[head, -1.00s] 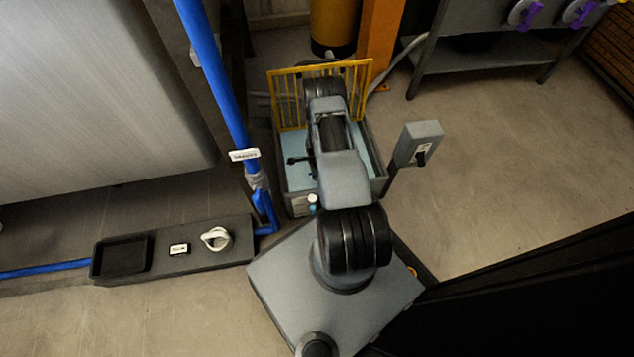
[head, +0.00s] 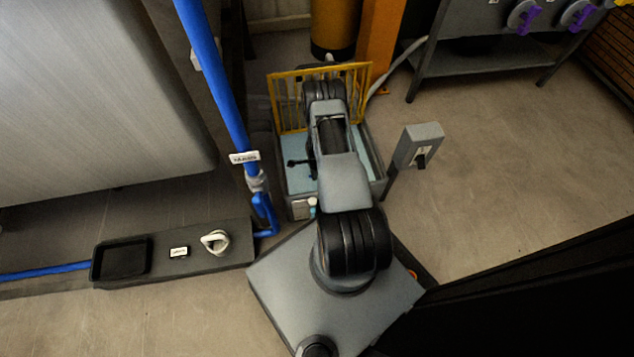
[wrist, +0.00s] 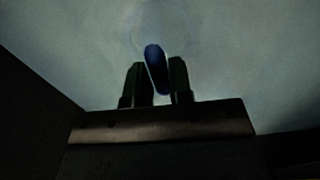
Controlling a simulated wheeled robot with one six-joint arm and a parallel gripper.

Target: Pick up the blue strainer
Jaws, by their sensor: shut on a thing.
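My gripper (wrist: 158,85) shows in the wrist view, with its two dark fingers closed on either side of a blue handle-like piece, which I take for part of the blue strainer (wrist: 155,62). The piece tilts slightly and sticks up between the fingertips. A faint round outline lies beyond its tip in the pale surface; I cannot tell whether it is the strainer's bowl. In the head view my arm hides the gripper and the strainer over the tank (head: 300,180) with pale blue liquid.
A yellow guard rail (head: 287,100) stands at the tank's back. A grey control box (head: 419,146) on a post is at its right, and a blue pipe (head: 215,85) at its left. A dark shelf (head: 200,243) holds a black tray (head: 121,261) and a white ring-shaped item (head: 215,242).

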